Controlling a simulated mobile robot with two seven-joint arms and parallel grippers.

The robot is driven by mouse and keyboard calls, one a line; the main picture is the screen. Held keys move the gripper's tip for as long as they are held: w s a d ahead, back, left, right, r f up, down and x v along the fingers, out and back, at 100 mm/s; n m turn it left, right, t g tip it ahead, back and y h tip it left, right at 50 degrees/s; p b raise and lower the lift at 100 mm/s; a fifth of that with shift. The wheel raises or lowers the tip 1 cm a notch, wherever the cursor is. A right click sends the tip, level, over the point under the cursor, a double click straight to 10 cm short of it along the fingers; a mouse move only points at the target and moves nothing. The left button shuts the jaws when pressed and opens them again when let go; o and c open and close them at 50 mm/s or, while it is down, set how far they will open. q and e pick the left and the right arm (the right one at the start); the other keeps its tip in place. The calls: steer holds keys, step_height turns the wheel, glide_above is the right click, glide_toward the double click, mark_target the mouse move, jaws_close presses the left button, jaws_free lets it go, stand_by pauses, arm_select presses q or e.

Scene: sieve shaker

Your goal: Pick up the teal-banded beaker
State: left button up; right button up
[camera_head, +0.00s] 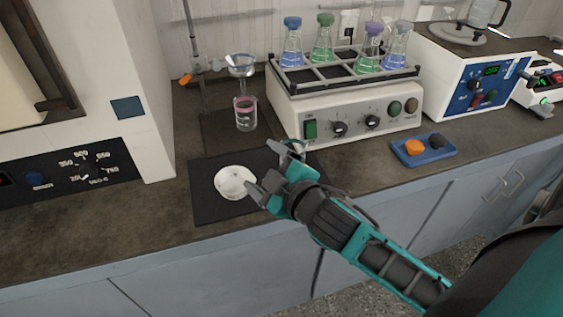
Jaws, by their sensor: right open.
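A clear beaker (245,115) with a pink band or pink contents stands upright under a glass funnel (240,66), left of the shaker. A round white dish (235,182) sits on a dark mat (208,207) near the counter's front. My right gripper (270,170) is open and empty, just right of the dish, with its fingers pointing up and left. It is apart from the pink beaker, in front of it. My left gripper is not in view.
A white shaker (355,115) carries several stoppered flasks in a rack. A metal stand (193,45) rises behind the beaker. A white furnace (150,120) stands at left. A blue tray (425,149) holds orange and dark pieces. The counter (60,225) is clear at front left.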

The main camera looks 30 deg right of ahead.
steer(key=w+a+r+n+g+y, duration=0.15)
steer(key=a+r+n+y, duration=0.4)
steer(key=n, duration=0.65)
steer(key=w+a+r+n+g+y, duration=0.1)
steer(key=w+a+r+n+y, duration=0.15)
steer(key=r+n+y, duration=0.75)
steer(key=s+d+f+n+g+h, duration=0.1)
steer(key=d+f+n+g+h, duration=0.45)
steer(key=d+n, duration=0.35)
steer(key=s+d+f+n+g+h, duration=0.1)
steer(key=d+f+n+g+h, duration=0.45)
steer(key=d, duration=0.65)
steer(key=shift+n+t+h, duration=0.35)
steer(key=shift+t+h, duration=0.1)
steer(key=shift+h, duration=0.4)
steer(key=x, duration=1.1)
steer(key=shift+w+a, duration=0.4)
steer(key=shift+w, duration=0.05)
steer(key=c, duration=1.1)
